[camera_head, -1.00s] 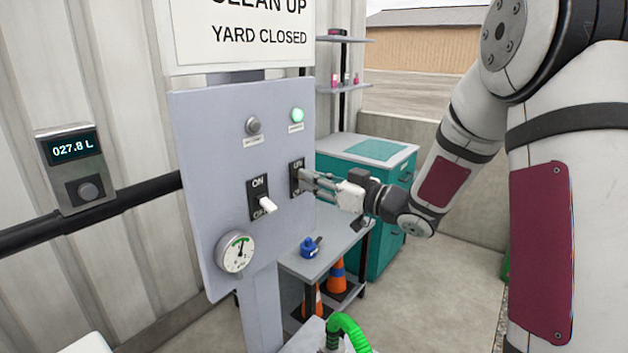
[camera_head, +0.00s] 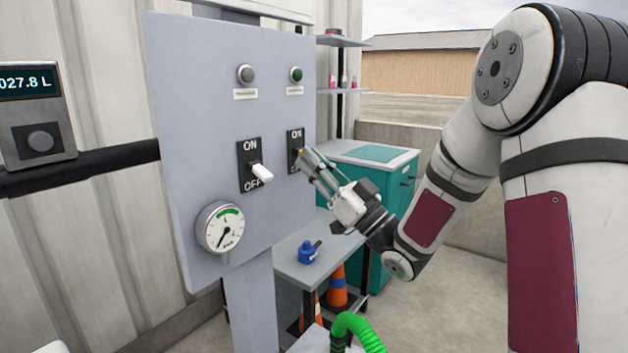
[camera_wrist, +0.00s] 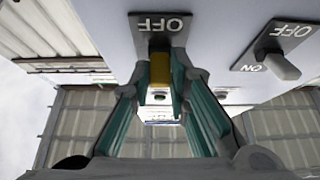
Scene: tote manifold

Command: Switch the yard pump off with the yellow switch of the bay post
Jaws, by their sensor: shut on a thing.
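The bay post's grey panel (camera_head: 185,150) fills the middle of the head view. The yellow switch (camera_head: 301,152) sits on a black ON/OFF plate at the panel's right; in the wrist view its yellow lever (camera_wrist: 160,70) stands just below the OFF label. My gripper (camera_head: 308,157) is shut on the lever, with a finger on either side in the wrist view (camera_wrist: 158,82). The fingers hide the plate's lower part in the head view. The green lamp (camera_head: 296,74) above is dark. The gauge (camera_head: 221,228) needle points down and left, off its green band.
A white-levered ON/OFF switch (camera_head: 261,171) is close left of the yellow one, under a grey lamp (camera_head: 245,74). A meter (camera_head: 38,110) reads 027.8 L. Below right are a bench (camera_head: 290,262) with a blue item (camera_head: 308,250), a teal cabinet (camera_head: 385,165) and a green hose (camera_head: 358,328).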

